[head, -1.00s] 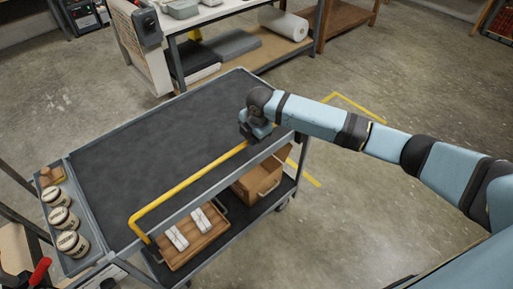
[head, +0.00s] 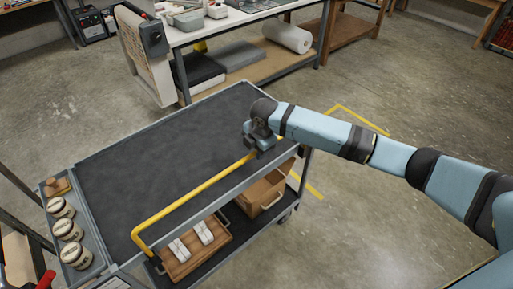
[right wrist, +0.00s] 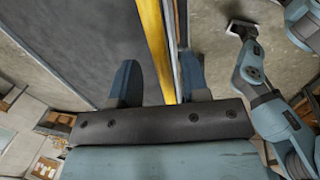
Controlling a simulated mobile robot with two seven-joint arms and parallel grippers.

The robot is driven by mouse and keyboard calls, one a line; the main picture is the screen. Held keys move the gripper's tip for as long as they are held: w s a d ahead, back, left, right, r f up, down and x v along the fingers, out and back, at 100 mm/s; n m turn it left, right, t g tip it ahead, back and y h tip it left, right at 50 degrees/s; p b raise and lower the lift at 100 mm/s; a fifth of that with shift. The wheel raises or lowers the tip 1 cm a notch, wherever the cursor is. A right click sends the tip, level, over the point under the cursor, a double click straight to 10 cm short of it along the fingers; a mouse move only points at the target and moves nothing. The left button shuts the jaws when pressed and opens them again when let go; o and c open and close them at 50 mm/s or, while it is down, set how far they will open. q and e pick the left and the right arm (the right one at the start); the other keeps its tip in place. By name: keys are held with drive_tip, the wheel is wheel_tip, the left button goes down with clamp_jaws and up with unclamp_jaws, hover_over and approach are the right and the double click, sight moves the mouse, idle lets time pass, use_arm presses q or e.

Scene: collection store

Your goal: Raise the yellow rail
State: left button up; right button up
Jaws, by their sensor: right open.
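The yellow rail (head: 195,190) runs along the near long side of the grey cart (head: 165,150), bending down at its left end. My right gripper (head: 258,152) is at the rail's right end, pointing down. In the right wrist view its open fingers (right wrist: 160,85) stand either side of the yellow rail (right wrist: 155,45), with a gap left of it. The right finger is close to the rail; contact cannot be told. My left gripper (right wrist: 240,28) appears small at the upper right of the wrist view, its jaws unclear.
Several lidded jars (head: 68,230) stand in the cart's left end tray. The cart's dark top is bare. A workbench (head: 225,22) stands behind.

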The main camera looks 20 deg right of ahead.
wheel_tip(320, 180, up, 13)
drive_tip(key=s+b, duration=0.1)
drive_tip(key=s, duration=0.1)
drive_tip(key=shift+s+d+r, duration=0.2)
drive_tip(key=shift+s+d, duration=0.05)
drive_tip(key=shift+d, duration=0.2)
drive_tip(key=s+a+f+m+t+y, duration=0.25)
drive_tip(key=s+a+f+m, duration=0.25)
drive_tip(key=f, duration=0.4)
drive_tip(key=s+a+f+m+t+y, duration=0.25)
drive_tip(key=s+a+f+m, duration=0.2)
drive_tip(key=f, duration=0.45)
drive_tip(key=s+d+f+m+t+h, duration=0.1)
drive_tip(key=s+d+f+m, duration=0.1)
drive_tip(key=s, duration=0.4)
drive_tip(key=s+d+f+m+t, duration=0.1)
drive_tip(key=s+d+f+m, duration=0.1)
drive_tip(key=s, duration=0.4)
drive_tip(key=s+d+f+m+t+h, duration=0.1)
drive_tip(key=s+d+f+m+t, duration=0.1)
drive_tip(key=s+f+m, duration=0.2)
drive_tip(key=shift+s+d+f+m+h, duration=0.15)
drive_tip(key=shift+s+d+m+h, duration=0.2)
drive_tip(key=shift+s+m, duration=0.6)
drive_tip(key=shift+s, duration=0.1)
